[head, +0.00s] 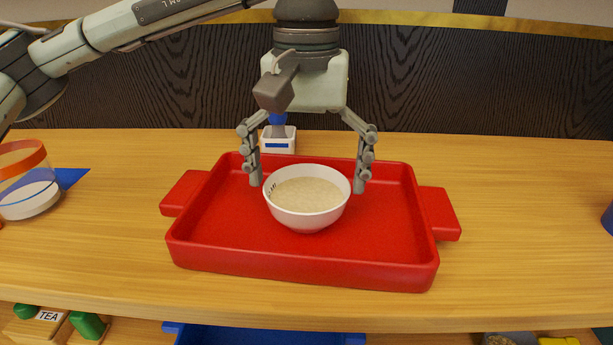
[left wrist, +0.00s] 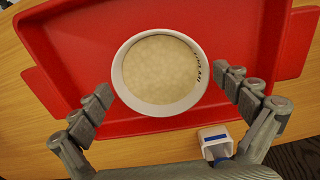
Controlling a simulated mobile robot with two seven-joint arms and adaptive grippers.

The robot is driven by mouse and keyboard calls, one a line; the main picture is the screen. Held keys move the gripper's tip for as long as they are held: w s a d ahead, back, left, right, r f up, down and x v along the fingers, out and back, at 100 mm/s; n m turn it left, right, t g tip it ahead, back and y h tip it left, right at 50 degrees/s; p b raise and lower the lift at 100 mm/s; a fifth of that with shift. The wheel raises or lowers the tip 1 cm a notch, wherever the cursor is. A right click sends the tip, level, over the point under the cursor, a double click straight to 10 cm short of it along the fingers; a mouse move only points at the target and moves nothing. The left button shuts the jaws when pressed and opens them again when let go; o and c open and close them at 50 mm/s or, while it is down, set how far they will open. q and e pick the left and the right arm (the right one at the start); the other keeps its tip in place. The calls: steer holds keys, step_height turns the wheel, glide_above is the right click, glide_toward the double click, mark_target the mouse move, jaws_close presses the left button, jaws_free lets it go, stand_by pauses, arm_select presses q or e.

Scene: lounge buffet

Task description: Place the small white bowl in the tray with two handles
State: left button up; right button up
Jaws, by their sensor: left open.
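The small white bowl (head: 307,212) sits inside the red tray with two handles (head: 300,264), near its middle. It looks upright and holds a pale beige filling. In the left wrist view the bowl (left wrist: 119,77) shows from above, with dark lettering on its inner wall, over the red tray (left wrist: 70,70). My left gripper (head: 308,186) is open, with one finger on each side of the bowl. In the left wrist view the fingers (left wrist: 162,92) stand apart from the bowl's rim, with a gap on both sides. My right gripper is not in view.
A small white container with a blue top (head: 279,140) stands behind the tray. A clear jar with an orange rim (head: 28,180) stands at the left by a blue flat item (head: 72,177). A lower shelf holds a tea box (head: 40,327) and a blue tray (head: 260,336). The counter's right is mostly clear.

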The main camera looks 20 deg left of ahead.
arm_select(q)
step_height(320, 180, up, 12)
steer(key=p, duration=0.1)
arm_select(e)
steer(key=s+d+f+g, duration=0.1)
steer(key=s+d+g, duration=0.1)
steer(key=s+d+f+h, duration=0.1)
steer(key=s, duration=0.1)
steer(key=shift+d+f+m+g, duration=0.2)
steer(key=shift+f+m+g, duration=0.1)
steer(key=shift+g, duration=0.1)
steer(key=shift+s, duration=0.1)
